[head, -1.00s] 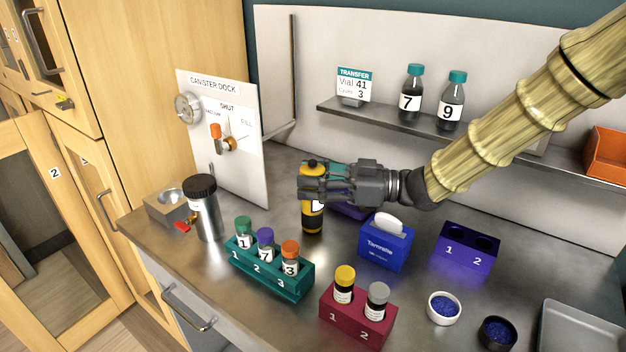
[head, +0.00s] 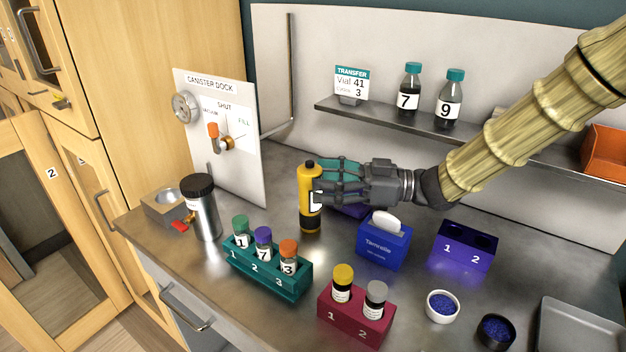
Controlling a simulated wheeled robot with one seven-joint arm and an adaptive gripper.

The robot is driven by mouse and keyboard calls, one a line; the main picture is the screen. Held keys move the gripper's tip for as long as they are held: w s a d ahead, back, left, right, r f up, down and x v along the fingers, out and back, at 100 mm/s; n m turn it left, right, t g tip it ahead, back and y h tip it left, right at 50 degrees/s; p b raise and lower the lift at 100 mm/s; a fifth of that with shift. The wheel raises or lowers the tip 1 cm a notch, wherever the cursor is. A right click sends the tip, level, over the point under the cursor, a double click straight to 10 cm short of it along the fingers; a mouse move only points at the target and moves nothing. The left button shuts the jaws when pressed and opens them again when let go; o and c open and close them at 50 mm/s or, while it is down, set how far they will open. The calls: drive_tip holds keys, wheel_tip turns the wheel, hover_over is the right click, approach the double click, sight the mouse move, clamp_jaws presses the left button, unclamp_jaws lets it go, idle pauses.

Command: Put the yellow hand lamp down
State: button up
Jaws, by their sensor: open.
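The yellow hand lamp (head: 308,184), with a black top and black base, stands upright on the steel bench, behind the teal rack. My gripper (head: 324,186) is open and comes in from the right, its fingertips close beside the lamp's right side. Whether the fingers still touch the lamp is hard to tell. Part of the lamp's pale label shows next to the fingertips.
A teal rack (head: 268,272) with three vials and a maroon rack (head: 354,318) with two stand in front. A blue Tamrelle box (head: 383,246) is below my wrist. A steel canister (head: 205,212) and the canister dock panel (head: 222,140) are left. A shelf (head: 385,120) holds bottles behind.

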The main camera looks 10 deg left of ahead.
drive_tip(key=d, duration=0.4)
drive_tip(key=shift+w+d, duration=0.15)
drive_tip(key=shift+c, duration=0.5)
idle(1.5)
